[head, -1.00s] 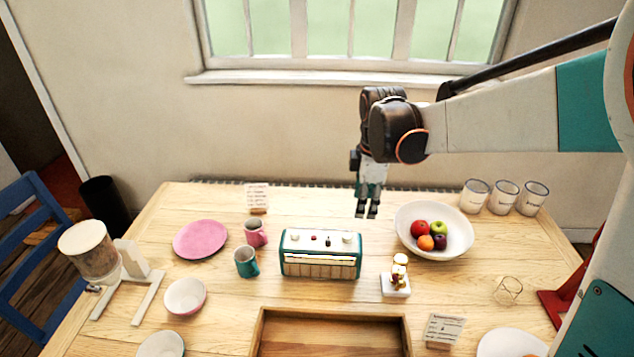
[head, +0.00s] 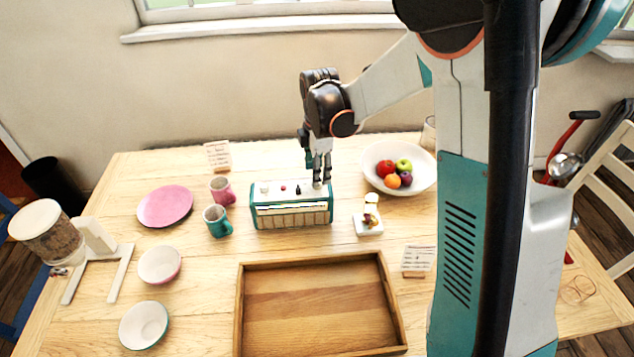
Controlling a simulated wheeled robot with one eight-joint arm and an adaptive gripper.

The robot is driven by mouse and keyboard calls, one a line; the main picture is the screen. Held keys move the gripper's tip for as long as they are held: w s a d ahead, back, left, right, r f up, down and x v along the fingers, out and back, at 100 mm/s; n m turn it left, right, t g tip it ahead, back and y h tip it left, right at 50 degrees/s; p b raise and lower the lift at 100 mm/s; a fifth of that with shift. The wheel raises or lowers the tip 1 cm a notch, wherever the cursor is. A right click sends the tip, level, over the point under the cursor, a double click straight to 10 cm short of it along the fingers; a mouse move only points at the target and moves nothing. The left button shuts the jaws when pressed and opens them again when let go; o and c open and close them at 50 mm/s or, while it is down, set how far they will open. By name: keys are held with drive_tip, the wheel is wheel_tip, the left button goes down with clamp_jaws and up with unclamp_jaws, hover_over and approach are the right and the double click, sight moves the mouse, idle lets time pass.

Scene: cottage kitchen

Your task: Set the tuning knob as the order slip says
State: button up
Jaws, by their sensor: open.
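The teal and cream radio (head: 291,214) stands on the table behind the wooden tray. Its top carries a pale knob (head: 264,188) on the left, a red button (head: 283,188), a small black part (head: 298,189) and another pale knob (head: 317,185) on the right. My gripper (head: 321,179) points down at the right knob, open, with its fingertips at or just above it; I cannot tell whether they touch.
Pink and teal mugs (head: 221,191) (head: 217,221) stand left of the radio. A fruit bowl (head: 424,178) is close on the right, with a small figurine (head: 369,218) before it. The tray (head: 240,310) fills the front middle. My arm hides the table's right part.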

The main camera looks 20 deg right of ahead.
drive_tip(key=shift+w+f+b, duration=0.15)
drive_tip(key=shift+f+b, duration=0.3)
drive_tip(key=shift+f, duration=1.45)
drive_tip(key=shift+c, duration=0.6)
clamp_jaws()
